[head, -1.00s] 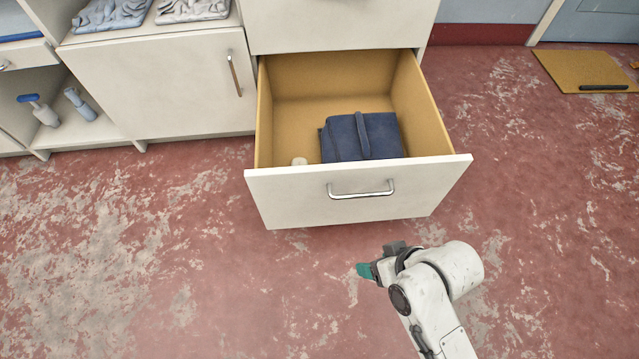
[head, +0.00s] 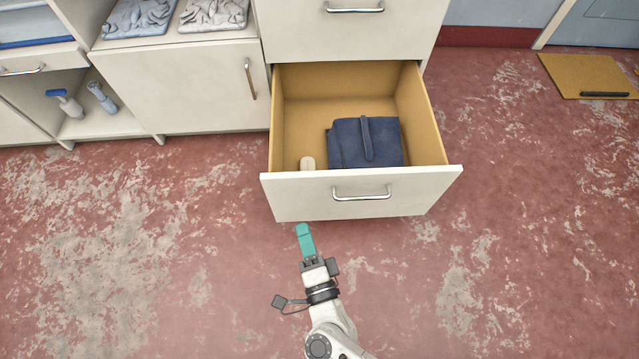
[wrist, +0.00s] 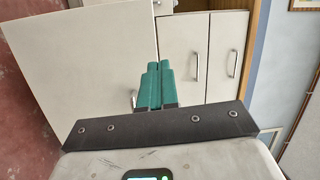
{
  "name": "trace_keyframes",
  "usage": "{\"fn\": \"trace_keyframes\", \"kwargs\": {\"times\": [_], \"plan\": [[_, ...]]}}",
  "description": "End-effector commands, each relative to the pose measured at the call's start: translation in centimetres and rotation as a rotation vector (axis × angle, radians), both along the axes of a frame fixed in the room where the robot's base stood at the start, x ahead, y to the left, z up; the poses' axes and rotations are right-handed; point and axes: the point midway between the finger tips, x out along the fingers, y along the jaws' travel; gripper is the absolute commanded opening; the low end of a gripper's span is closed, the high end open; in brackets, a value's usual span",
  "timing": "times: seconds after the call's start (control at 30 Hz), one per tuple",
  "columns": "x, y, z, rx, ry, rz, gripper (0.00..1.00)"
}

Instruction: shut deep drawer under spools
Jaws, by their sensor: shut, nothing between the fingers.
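The deep drawer stands pulled out of the white cabinet, its white front (head: 420,190) facing me with a metal bar handle (head: 361,194). Inside the drawer lie a folded dark blue cloth item (head: 350,145) with a strap and a small cream object (head: 307,163). My gripper (head: 302,228) has teal fingers that are shut and empty. In the head view its tips appear just below the lower left part of the drawer front; contact cannot be told. In the wrist view the shut fingers (wrist: 157,80) point past a large pale panel, likely the drawer front, toward cabinet doors.
A shut drawer (head: 340,35) is above the open one. A cupboard door (head: 180,88) with a vertical handle is to the left, beside a shelf with bottles (head: 65,103). A yellow mat (head: 590,75) lies at far right. The red floor around is clear.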

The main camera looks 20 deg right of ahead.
Motion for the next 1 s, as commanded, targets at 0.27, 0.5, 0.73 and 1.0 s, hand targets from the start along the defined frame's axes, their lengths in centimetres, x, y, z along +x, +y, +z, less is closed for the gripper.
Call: {"fn": "trace_keyframes", "kwargs": {"times": [0.27, 0.5, 0.73, 1.0], "plan": [[-3.3, -2.5, -1.5, 0.106, 0.035, -0.23, 0.0], [-2.1, -3.2, -1.8, 0.114, 0.035, -0.255, 0.0], [2.1, -4.3, -1.9, 0.113, 0.034, -0.254, 0.0], [7.0, -5.6, -1.9, 0.113, 0.034, -0.254, 0.0]]}}
